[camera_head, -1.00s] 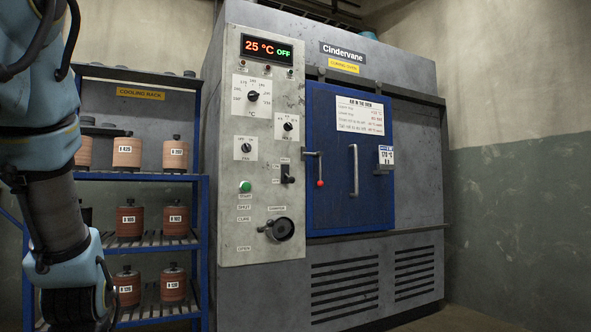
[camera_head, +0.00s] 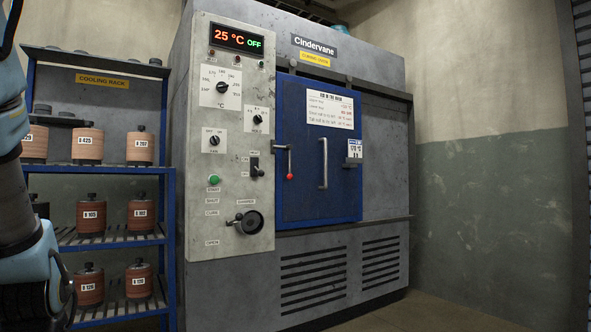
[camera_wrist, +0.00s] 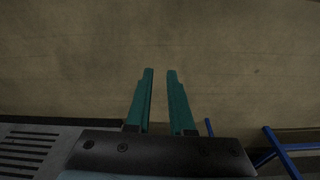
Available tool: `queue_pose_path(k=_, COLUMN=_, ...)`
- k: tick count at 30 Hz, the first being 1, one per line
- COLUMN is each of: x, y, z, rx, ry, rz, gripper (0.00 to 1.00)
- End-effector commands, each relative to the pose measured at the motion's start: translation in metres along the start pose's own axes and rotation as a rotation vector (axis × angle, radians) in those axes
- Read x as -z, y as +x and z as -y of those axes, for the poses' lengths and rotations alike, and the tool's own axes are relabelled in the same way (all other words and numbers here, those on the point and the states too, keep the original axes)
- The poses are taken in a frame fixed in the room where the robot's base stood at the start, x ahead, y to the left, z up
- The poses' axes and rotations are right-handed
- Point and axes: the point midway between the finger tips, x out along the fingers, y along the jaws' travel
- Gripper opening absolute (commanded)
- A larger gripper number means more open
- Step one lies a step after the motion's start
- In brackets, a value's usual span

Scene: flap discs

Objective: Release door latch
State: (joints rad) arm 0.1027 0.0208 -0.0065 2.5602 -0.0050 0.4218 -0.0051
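The blue oven door (camera_head: 316,190) is shut on the front of the grey curing oven (camera_head: 300,262). The door latch (camera_head: 289,162) is a lever with a red knob at its lower end, hanging down at the door's left edge. A pale vertical door handle (camera_head: 323,164) stands to its right. My arm is at the left edge of the head view, well away from the latch; its gripper does not show clearly there. In the wrist view my gripper (camera_wrist: 160,72) has two green fingers apart with nothing between them, over bare floor.
The control panel (camera_head: 231,130) left of the door reads 25 °C OFF and has several knobs and a damper lever (camera_head: 245,223). A blue cooling rack (camera_head: 120,171) with several labelled disc stacks stands left. The floor right of the oven looks clear.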

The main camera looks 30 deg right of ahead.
Motion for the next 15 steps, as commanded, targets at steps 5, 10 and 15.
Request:
queue_pose_path(k=5, x=0.007, y=-0.051, z=0.000, rx=0.000, ry=0.000, rz=0.000, gripper=0.00)
queue_pose_path(k=10, x=0.015, y=-0.108, z=0.000, rx=0.000, ry=0.000, rz=-0.001, gripper=0.00)
queue_pose_path(k=15, x=0.023, y=-0.166, z=-0.001, rx=0.000, ry=0.000, rz=-0.001, gripper=0.00)
